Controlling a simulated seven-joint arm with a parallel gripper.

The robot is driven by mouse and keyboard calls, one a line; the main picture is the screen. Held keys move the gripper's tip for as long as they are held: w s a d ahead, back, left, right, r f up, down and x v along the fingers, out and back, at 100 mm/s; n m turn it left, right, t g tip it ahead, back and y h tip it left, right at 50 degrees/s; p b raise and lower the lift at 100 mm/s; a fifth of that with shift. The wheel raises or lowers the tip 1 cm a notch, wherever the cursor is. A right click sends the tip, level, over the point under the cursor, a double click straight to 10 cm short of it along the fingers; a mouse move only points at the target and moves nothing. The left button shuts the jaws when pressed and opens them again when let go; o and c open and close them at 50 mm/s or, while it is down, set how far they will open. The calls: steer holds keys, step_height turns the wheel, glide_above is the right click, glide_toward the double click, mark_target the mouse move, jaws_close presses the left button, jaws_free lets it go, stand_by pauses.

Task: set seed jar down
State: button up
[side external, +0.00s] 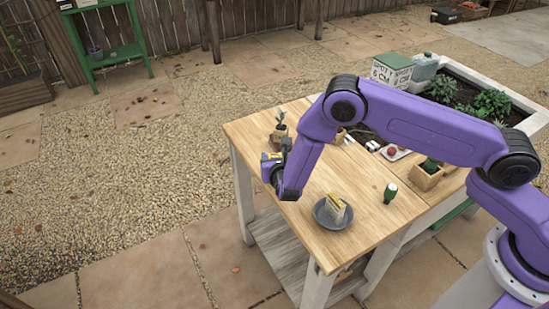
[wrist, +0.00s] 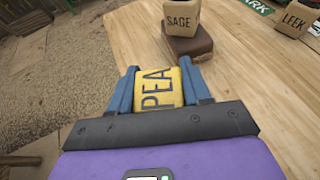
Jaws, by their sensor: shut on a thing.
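The seed jar shows in the wrist view as a yellow block-like shape (wrist: 160,92) lettered PEA, between the two blue fingers. My gripper (wrist: 159,68) is shut on it, one finger on each side. My wrist hides most of the jar there. I cannot tell whether its base touches the table.
A SAGE pot (wrist: 181,18) stands on a brown block (wrist: 190,44) just beyond the jar. A LEEK pot (wrist: 296,18) is farther right. A grey dish (side external: 333,213) and a green bottle (side external: 390,193) stand on the table. Bare wood lies between them and my gripper.

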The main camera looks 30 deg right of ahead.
steer(key=o, duration=1.1)
steer(key=shift+f, duration=0.1)
steer(key=v, duration=1.2)
steer(key=shift+r, duration=0.2)
